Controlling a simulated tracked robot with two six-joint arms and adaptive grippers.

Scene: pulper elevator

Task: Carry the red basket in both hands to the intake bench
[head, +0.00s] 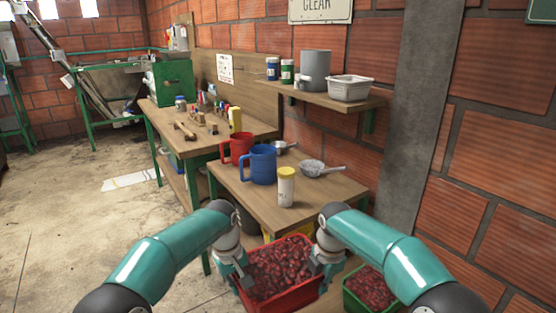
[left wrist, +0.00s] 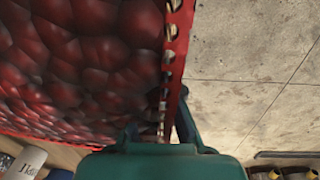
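The red basket (head: 291,301), full of dark red cherries, is low in front of me, before the near bench. Its perforated wall (left wrist: 176,60) shows in the left wrist view. My left gripper (head: 238,280) is at its left rim, one finger on each side of the wall, shut on it. My right gripper (head: 327,268) is at the right rim and looks shut on it; its fingertips are partly hidden. Whether the basket is lifted is unclear. A wooden bench (head: 245,200) stands ahead; a longer bench (head: 180,150) is behind it. Which is the intake bench is not marked.
The near bench holds a red jug (head: 238,149), a blue jug (head: 259,165), a white yellow-lidded jar (head: 286,188) and a strainer (head: 313,167). A green basket of cherries (head: 370,290) sits right of the red one. Concrete floor (head: 60,220) is open at left; a brick wall is at right.

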